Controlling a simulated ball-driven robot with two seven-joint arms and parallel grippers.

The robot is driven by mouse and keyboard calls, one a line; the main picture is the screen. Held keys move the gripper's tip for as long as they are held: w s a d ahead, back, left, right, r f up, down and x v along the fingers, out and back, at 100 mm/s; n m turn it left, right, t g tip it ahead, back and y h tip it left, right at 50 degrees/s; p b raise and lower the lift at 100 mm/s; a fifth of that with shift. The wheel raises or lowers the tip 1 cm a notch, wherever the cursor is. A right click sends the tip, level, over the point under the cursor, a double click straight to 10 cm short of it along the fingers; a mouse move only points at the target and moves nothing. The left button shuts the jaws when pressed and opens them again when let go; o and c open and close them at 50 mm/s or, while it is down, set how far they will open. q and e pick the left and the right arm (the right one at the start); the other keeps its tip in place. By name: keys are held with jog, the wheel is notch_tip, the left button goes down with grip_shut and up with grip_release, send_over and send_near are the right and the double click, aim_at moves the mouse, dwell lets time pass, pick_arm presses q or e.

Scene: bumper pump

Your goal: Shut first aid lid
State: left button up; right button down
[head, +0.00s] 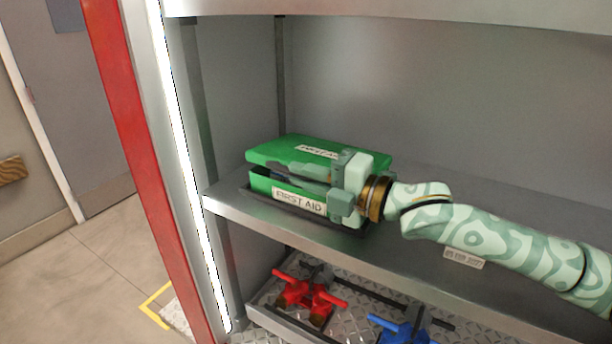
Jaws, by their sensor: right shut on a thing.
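The green first aid box (262,184) sits on the middle metal shelf, with a white "FIRST AID" label on its front. Its green lid (285,150) is nearly down, with a narrow dark gap between lid and box at the front. My right gripper (300,178) reaches in from the right at the front of the box. Its fingers lie along the gap and are shut on the lid's front edge; the exact contact is partly hidden by the gripper body. My left gripper is not in view.
The shelf's front edge (290,232) runs just before the box. Another shelf (400,12) is above. Below are red valve fittings (308,298) and a blue one (402,332). A red upright (125,110) stands left. The shelf behind my arm is clear.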

jog(key=c, duration=1.5)
grip_release()
jog(key=shift+r, duration=0.25)
notch_tip(320, 180, up, 3)
jog(key=shift+f+p, duration=0.1)
jog(key=shift+p, duration=0.35)
jog(key=s+r+p, duration=0.1)
jog(key=s+r, duration=0.2)
jog(key=s, duration=0.1)
jog(key=s+r+p, duration=0.1)
jog(key=s+r, duration=0.2)
jog(key=s, duration=0.2)
jog(key=s+a+r+p, duration=0.1)
jog(key=s+r, duration=0.2)
jog(key=s, duration=0.2)
jog(key=shift+r, duration=0.3)
